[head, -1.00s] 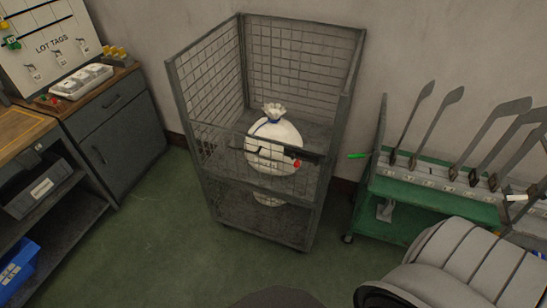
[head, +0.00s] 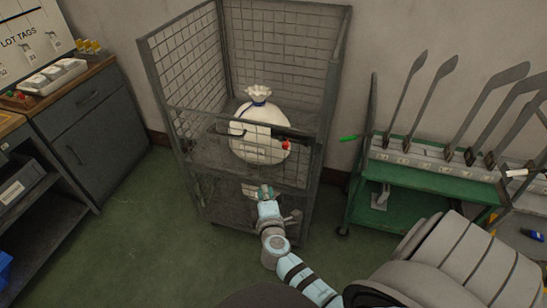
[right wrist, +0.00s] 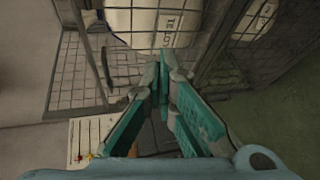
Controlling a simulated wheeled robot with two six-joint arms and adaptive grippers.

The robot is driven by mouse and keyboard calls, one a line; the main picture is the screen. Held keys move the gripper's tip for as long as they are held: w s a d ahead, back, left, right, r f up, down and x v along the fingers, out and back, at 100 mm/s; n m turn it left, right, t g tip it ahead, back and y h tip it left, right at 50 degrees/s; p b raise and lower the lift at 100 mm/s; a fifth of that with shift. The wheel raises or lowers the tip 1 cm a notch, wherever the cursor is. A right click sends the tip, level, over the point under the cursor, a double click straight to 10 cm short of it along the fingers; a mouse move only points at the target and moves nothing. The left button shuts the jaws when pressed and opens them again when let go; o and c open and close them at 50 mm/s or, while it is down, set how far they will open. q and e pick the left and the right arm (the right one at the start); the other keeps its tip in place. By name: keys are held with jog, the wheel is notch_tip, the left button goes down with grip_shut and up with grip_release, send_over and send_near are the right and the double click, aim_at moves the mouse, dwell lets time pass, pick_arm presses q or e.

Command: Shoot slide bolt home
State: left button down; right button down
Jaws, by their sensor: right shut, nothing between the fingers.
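The slide bolt is a dark bar along the top rail of the wire cage's (head: 318,100) front gate, with a red knob (head: 287,145) near its right end. Whether the bolt sits in its keeper is too small to tell. My right gripper (head: 265,190) is in front of the lower gate panel, below and a little left of the knob, and apart from it. In the right wrist view its teal fingers (right wrist: 163,80) meet at the tips, with nothing held. My left gripper is not in view.
A tied white bag (head: 258,125) sits inside the cage. A grey cabinet (head: 100,130) stands left. Green floor is open between cabinet and cage.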

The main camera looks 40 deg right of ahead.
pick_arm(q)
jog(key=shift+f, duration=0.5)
pick_arm(e)
notch_tip(320, 180, up, 7)
jog(key=w+t+h, duration=0.1)
jog(key=shift+w+d+n+t+h, duration=0.3)
jog(key=shift+d+n+t, duration=0.1)
